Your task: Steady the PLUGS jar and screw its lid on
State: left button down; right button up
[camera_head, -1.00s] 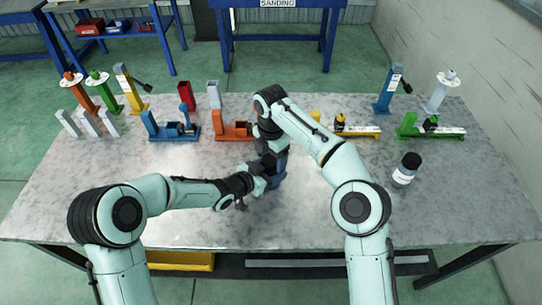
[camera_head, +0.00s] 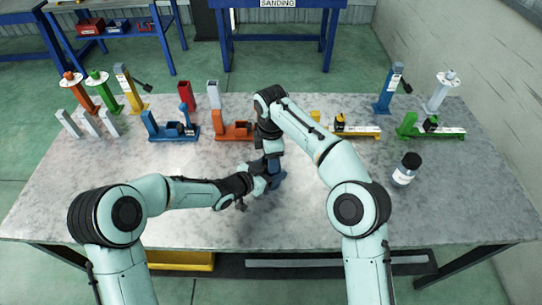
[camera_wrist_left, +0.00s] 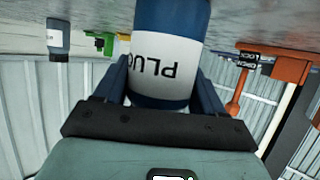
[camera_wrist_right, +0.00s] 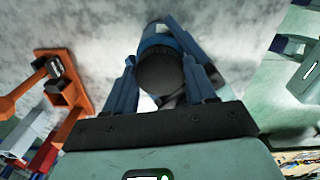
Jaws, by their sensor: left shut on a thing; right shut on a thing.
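The PLUGS jar (camera_wrist_left: 165,65) is blue with a white label and fills the middle of the left wrist view, upside down in that picture. My left gripper (camera_head: 270,183) is shut around its side, low over the table. My right gripper (camera_head: 270,163) points down from above and is shut on the dark round lid (camera_wrist_right: 160,74). In the right wrist view the lid is over the jar's top, with blue body behind it. I cannot tell whether the threads are engaged. In the head view the arms mostly hide jar and lid.
Another white-labelled jar with a dark cap (camera_head: 406,169) stands on the right of the table (camera_head: 100,195). Coloured stands and fixtures line the back, including an orange one (camera_head: 233,131) close behind my grippers. The front left is clear.

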jog(key=o, duration=1.2)
jog(key=shift+c, duration=0.2)
jog(key=shift+r, duration=2.25)
jog(key=shift+c, duration=0.4)
